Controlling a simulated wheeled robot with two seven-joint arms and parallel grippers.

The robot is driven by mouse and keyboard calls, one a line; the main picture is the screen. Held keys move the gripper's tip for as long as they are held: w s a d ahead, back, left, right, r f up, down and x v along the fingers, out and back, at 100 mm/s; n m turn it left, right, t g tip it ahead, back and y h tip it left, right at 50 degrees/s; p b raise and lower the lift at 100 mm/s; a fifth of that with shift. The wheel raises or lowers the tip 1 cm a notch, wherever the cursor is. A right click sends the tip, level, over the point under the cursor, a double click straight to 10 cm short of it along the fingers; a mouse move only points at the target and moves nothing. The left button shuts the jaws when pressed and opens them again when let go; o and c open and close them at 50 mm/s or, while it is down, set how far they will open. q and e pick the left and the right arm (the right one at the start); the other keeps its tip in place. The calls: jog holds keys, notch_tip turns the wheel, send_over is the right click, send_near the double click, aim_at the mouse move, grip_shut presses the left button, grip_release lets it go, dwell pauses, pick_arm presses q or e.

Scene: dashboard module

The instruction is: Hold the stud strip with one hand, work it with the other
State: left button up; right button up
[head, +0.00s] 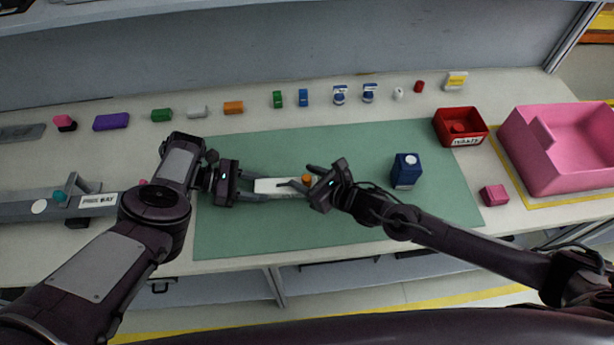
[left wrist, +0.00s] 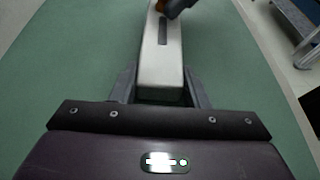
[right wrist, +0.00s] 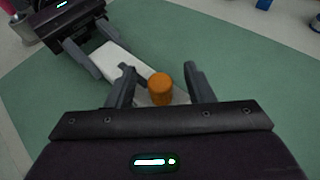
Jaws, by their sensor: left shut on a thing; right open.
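The stud strip (head: 272,186) is a white bar with a dark slot along its top, lying over the green mat. It also shows in the left wrist view (left wrist: 160,62) and the right wrist view (right wrist: 118,66). My left gripper (head: 250,184) is shut on its left end, a finger on each side (left wrist: 158,85). An orange cylindrical stud (head: 307,180) stands at the strip's right end. My right gripper (head: 314,176) is open around the stud, which sits between its fingers with gaps on both sides in the right wrist view (right wrist: 160,88).
A dark blue box (head: 406,170) stands right of my right gripper on the green mat (head: 330,235). A red bin (head: 460,126), a pink block (head: 494,195) and a large pink crate (head: 560,175) are farther right. Several small coloured items line the back. A grey fixture (head: 60,205) is at left.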

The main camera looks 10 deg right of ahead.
aim_at(307, 178)
grip_shut()
jog(key=shift+r, duration=0.1)
dwell(0.3)
jog(key=shift+r, duration=3)
pick_arm(q)
jog(key=o, duration=1.4)
jog(key=shift+c, duration=0.2)
